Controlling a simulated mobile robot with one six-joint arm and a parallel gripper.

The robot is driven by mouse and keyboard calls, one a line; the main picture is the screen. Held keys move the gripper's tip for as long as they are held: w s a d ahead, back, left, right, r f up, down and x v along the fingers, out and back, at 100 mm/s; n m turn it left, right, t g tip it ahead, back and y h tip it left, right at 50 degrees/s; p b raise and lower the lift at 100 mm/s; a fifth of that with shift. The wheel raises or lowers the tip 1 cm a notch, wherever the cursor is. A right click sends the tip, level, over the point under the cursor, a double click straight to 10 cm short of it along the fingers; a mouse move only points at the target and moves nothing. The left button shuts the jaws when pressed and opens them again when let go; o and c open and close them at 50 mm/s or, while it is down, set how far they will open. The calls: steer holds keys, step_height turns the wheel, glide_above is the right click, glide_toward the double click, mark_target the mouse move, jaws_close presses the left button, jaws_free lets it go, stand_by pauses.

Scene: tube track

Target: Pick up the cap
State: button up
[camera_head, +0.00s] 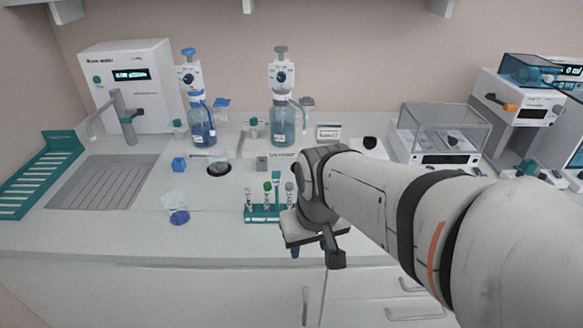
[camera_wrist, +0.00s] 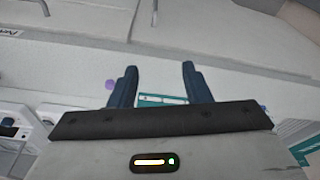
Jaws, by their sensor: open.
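My gripper (camera_head: 308,238) hangs over the front edge of the counter, just right of and in front of the teal tube rack. In the wrist view its two dark blue fingers (camera_wrist: 158,72) are apart with nothing between them. A small purple round thing (camera_wrist: 111,85), perhaps the cap, lies on the pale surface just left of the left finger there. I cannot pick it out in the head view, where my arm hides part of the counter. The tube rack (camera_head: 262,219) holds several upright tubes, some with green or grey tops. It also shows between the fingers (camera_wrist: 165,99).
A balance (camera_head: 445,138) stands at right, a drain plate (camera_head: 103,180) at left. Cabinet fronts (camera_head: 150,290) are below the counter.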

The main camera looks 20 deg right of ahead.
steer(key=w+d+p, duration=0.3)
steer(key=d, duration=0.1)
steer(key=w+d+f+g+p, duration=0.1)
steer(key=w+d+p, duration=0.2)
steer(key=w, duration=0.1)
steer(key=w+d+g+p, duration=0.1)
steer(key=w+d+p, duration=0.1)
steer(key=w+d, duration=0.1)
steer(key=shift+w+d+f+p, duration=0.1)
steer(key=shift+d+f+p, duration=0.1)
steer(key=shift+d, duration=0.2)
steer(key=shift+w+d+f+p, duration=0.1)
steer(key=shift+d+p, duration=0.1)
steer(key=shift+d, duration=0.2)
step_height(320, 180, down, 2)
steer(key=shift+d+f, duration=0.1)
steer(key=shift+f, duration=0.15)
steer(key=shift+w+f+p, duration=0.2)
steer(key=shift+f+p, duration=0.2)
steer(key=shift+f, duration=1)
steer(key=shift+w+f+p, duration=0.2)
steer(key=shift+f+p, duration=0.15)
steer(key=shift+f, duration=1)
steer(key=shift+c, duration=0.3)
steer(key=c, duration=0.8)
